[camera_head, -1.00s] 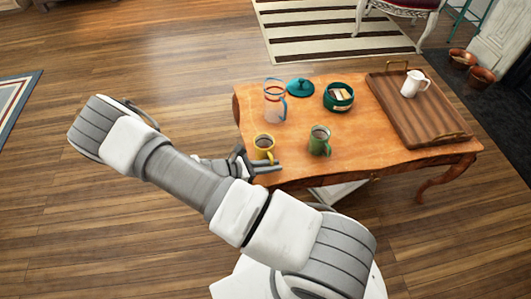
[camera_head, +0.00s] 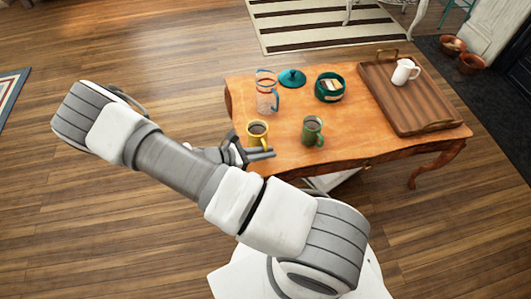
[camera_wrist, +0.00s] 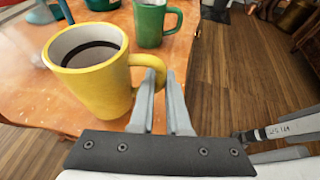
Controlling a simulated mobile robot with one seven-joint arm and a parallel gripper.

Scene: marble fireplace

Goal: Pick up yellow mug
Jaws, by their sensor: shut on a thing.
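The yellow mug (camera_head: 257,133) is upright at the table's near left corner, with dark contents. In the wrist view the mug (camera_wrist: 92,88) fills the left side, its handle pointing right. My gripper (camera_wrist: 161,82) is shut on that handle, one finger on each side of it. In the head view my gripper (camera_head: 255,154) is just below the mug, at the table's near edge.
A green mug (camera_head: 312,131) stands close by on the right. A glass pitcher (camera_head: 267,92), a teal lid (camera_head: 292,78) and a green pot (camera_head: 329,88) stand behind. A wooden tray (camera_head: 404,105) with a white jug (camera_head: 404,72) is on the wooden table (camera_head: 345,140)'s right.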

